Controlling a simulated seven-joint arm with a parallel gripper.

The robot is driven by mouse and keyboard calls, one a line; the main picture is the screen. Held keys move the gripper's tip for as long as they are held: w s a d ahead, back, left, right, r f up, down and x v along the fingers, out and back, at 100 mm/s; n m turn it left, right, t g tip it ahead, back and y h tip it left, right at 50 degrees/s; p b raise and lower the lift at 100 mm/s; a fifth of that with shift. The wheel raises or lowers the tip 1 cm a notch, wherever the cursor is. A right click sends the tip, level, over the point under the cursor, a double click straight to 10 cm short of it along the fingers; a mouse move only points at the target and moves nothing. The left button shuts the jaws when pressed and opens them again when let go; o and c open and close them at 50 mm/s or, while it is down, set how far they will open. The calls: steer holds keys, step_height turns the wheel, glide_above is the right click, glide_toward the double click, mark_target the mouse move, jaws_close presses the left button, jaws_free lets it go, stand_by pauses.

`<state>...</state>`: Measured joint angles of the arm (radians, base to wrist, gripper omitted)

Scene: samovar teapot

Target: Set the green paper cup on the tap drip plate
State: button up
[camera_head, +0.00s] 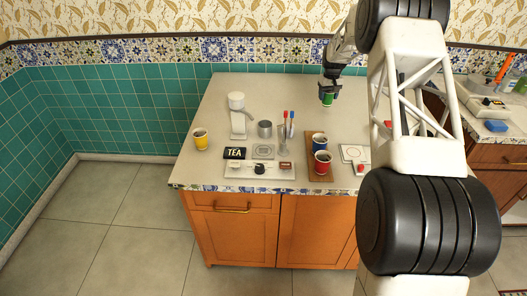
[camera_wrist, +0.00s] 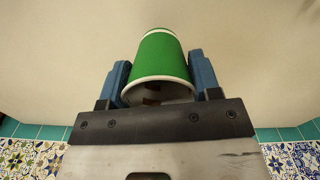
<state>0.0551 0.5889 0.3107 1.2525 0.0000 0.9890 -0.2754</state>
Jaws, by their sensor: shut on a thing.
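My gripper (camera_head: 329,91) is shut on the green paper cup (camera_head: 328,101) above the back right of the counter. In the wrist view, the green cup (camera_wrist: 160,58) sits between the two blue fingers of my gripper (camera_wrist: 159,78), its white rim towards the camera. A grey square plate with a round pattern (camera_head: 263,151) lies behind the white front panel. A white square plate with a ring mark (camera_head: 353,152) lies farther right, partly behind my arm. I cannot tell for sure which is the tap drip plate.
A white dispenser (camera_head: 237,115) and a grey metal pot (camera_head: 265,128) stand at the left. The back middle is clear.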

steer(key=shift+w+d+f+m, duration=0.2)
steer(key=shift+w+f+m, duration=0.05)
steer(key=shift+w+m, duration=0.2)
steer(key=shift+w+d+f+m, duration=0.2)
steer(key=shift+w+f+m, duration=0.05)
steer(key=shift+w+m, duration=0.2)
steer(key=shift+s+a+r, duration=0.25)
steer(key=shift+s+a, duration=0.15)
steer(key=shift+s+a+r+n, duration=0.25)
steer(key=shift+s+a, duration=0.15)
steer(key=shift+s, duration=0.15)
steer(key=shift+s+a+r+n, duration=0.25)
steer(key=shift+s+a, duration=0.1)
steer(key=shift+s, duration=0.2)
steer(key=s+a+r+n, duration=0.2)
steer(key=s+a+n, duration=0.25)
steer(key=s, duration=0.55)
steer(key=s+a+r+n, duration=0.1)
steer(key=s+a+n, duration=0.2)
steer(key=s+a, duration=0.55)
steer(key=s+a+r+n, duration=0.2)
steer(key=s+n, duration=0.2)
steer(key=s, duration=0.9)
steer(key=s+a+f+n, duration=0.4)
steer(key=s+a, duration=0.2)
steer(key=s, duration=0.5)
steer(key=shift+a+n, duration=0.35)
steer(key=shift+a, duration=0.05)
